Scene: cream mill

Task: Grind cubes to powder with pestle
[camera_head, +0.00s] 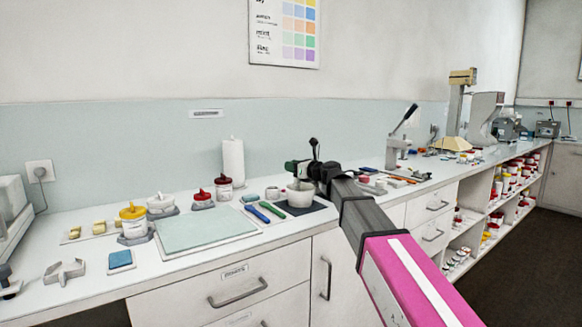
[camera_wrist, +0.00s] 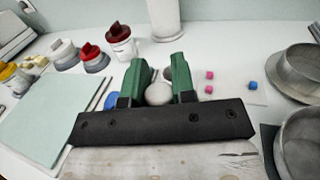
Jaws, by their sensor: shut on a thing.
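My gripper (camera_wrist: 158,82) has green fingers, shut on a pale, round-ended thing (camera_wrist: 158,94) that looks like the pestle. In the head view my gripper (camera_head: 297,169) is just above the pale mortar bowl (camera_head: 299,194), and the held thing cannot be made out. A grey round bowl, likely the mortar (camera_wrist: 294,143), is cut off at the right edge of the wrist view, to the right of the fingers. Two pink cubes (camera_wrist: 210,75) and a blue cube (camera_wrist: 252,86) lie on a white surface right of the fingers. The mortar's inside is hidden.
A second grey dish (camera_wrist: 293,72) stands beyond the mortar. A pale green mat (camera_head: 205,230) lies left, with green and blue tools (camera_head: 263,213) beside it. Lidded jars (camera_head: 223,188) and a white paper roll (camera_head: 233,160) stand behind. A press (camera_head: 396,150) stands right.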

